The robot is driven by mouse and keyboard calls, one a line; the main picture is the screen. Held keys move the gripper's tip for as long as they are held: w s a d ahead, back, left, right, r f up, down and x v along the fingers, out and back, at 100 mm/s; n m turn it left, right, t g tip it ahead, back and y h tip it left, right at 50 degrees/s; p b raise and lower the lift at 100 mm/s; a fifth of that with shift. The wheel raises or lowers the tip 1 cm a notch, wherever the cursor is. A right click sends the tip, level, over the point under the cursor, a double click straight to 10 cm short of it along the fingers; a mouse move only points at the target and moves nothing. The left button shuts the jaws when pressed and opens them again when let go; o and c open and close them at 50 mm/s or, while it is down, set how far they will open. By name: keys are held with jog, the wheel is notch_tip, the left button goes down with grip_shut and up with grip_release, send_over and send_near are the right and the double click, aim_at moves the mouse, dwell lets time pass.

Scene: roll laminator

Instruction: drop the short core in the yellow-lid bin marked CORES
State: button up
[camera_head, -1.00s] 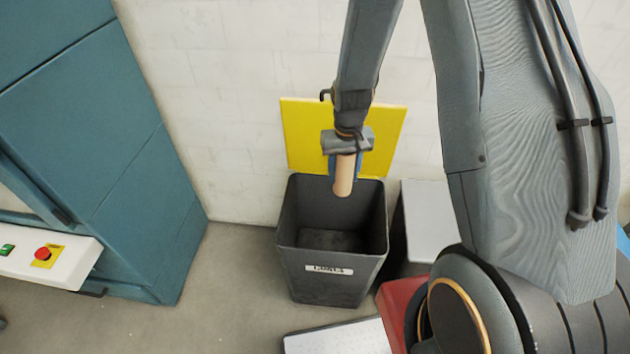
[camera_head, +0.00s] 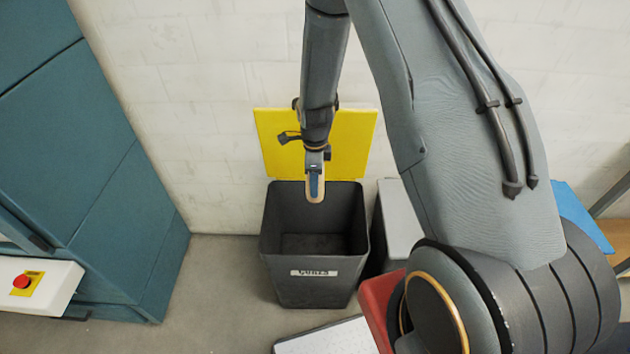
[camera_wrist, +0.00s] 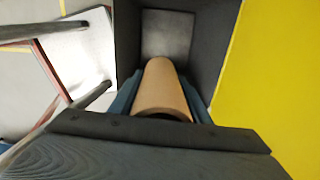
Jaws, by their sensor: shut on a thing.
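The short core is a tan cardboard tube; in the wrist view the core (camera_wrist: 161,88) lies between my jaws, pointing down into the bin. My gripper (camera_head: 315,190) is shut on it, above the open mouth of the bin. In the head view the core (camera_head: 315,198) is mostly hidden behind a finger. The dark grey bin (camera_head: 312,288) has a white label that seems to read CORES. Its yellow lid (camera_head: 272,140) stands open against the wall. The bin's inside looks empty in both views.
A second bin with a grey lid (camera_head: 399,215) stands close to the right. A red thing (camera_head: 377,300) and a pale flat panel (camera_head: 325,338) are in front. A teal machine (camera_head: 110,190) with a red button (camera_head: 21,281) is at left.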

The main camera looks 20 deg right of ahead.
jog(key=shift+w+f+m, duration=0.1)
jog(key=shift+f+m, duration=0.15)
jog(key=shift+m, duration=0.55)
jog(key=shift+f+b, duration=1.95)
jog(key=shift+f, duration=1.5)
jog(key=o, duration=1.3)
jog(key=shift+r, duration=0.1)
notch_tip(320, 180, up, 6)
jog(key=shift+f+b, duration=0.1)
jog(key=shift+b, duration=0.8)
jog(key=shift+r, duration=0.95)
